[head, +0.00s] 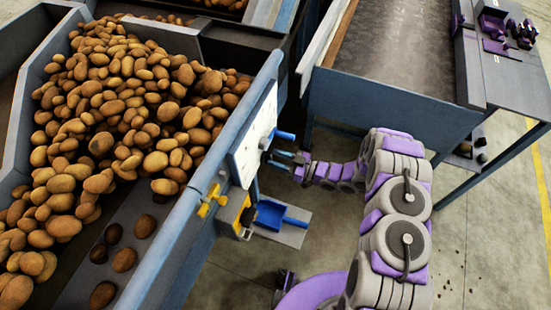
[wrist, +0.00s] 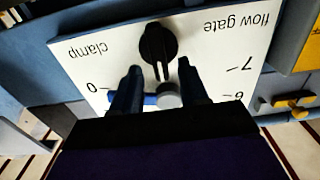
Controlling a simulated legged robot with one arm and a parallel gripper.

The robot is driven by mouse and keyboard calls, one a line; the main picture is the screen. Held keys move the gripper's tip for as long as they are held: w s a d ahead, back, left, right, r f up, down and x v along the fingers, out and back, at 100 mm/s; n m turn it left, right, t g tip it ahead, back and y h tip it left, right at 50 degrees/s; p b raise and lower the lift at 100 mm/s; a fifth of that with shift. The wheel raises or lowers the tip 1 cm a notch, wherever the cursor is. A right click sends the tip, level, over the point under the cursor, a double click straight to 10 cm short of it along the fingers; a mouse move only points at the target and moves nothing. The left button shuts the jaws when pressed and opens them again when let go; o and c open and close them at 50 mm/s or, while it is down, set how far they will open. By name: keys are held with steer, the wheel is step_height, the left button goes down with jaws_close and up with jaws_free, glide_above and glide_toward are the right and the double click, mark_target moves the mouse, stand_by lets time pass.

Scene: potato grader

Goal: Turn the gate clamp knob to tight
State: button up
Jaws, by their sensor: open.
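The white panel (wrist: 215,45) appears upside down in the wrist view, with "clamp" and "flow gate" lettering and scale numbers. A black knob (wrist: 158,42) with a ridged grip sits on it beside the lettering. My gripper (wrist: 159,66) is open, its two dark fingers reaching toward the panel on either side of the knob's lower end. I cannot tell whether they touch it. A grey round hub (wrist: 167,97) with a blue lever shows between the fingers, partly hidden. In the head view my gripper (head: 279,157) is at the panel (head: 252,140), below a blue handle (head: 285,135); the knob is not clear there.
A hopper heaped with potatoes (head: 120,110) lies behind the blue rail (head: 210,170). A yellow handle (head: 212,201) sticks out beside the panel and also shows in the wrist view (wrist: 293,104). A blue scoop-like tray (head: 272,213) lies below. A conveyor (head: 395,45) stands right.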

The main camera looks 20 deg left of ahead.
steer(key=shift+a, duration=0.7)
steer(key=shift+d, duration=0.1)
steer(key=shift+d, duration=0.1)
steer(key=shift+c, duration=0.4)
jaws_close()
